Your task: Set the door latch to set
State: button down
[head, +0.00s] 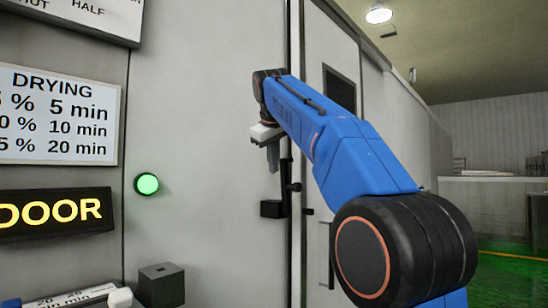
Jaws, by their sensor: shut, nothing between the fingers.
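My blue arm reaches in from the right to the wall panel. My gripper (273,168) is at its end, pointing down, with its grey fingers together and nothing seen between them. Just below and to the right of the gripper is dark hardware at the panel's right edge: an upright bar, a small knob (295,187) and a black block (271,208). This looks like the door latch, but no latch label is readable. The gripper is close to the bar; I cannot tell whether it touches it. The arm's wrist hides what lies behind it.
A lit green button (147,184) and a yellow-lettered DOOR sign (55,212) are on the left. A DRYING chart (58,115) hangs above. A black box (161,285) juts out below. Open floor (510,258) lies at the right.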

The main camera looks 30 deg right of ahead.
aim_at(282, 174)
jog(key=shift+w+d+f, duration=0.55)
jog(key=shift+w+d, duration=0.1)
jog(key=shift+d, duration=0.25)
jog(key=shift+w+d+f, duration=0.55)
jog(key=shift+w+d, duration=0.05)
jog(key=shift+d, duration=0.25)
jog(key=shift+w+d+f, duration=0.55)
jog(key=shift+w+d, duration=0.1)
jog(key=shift+d, duration=0.25)
jog(key=shift+d, duration=0.15)
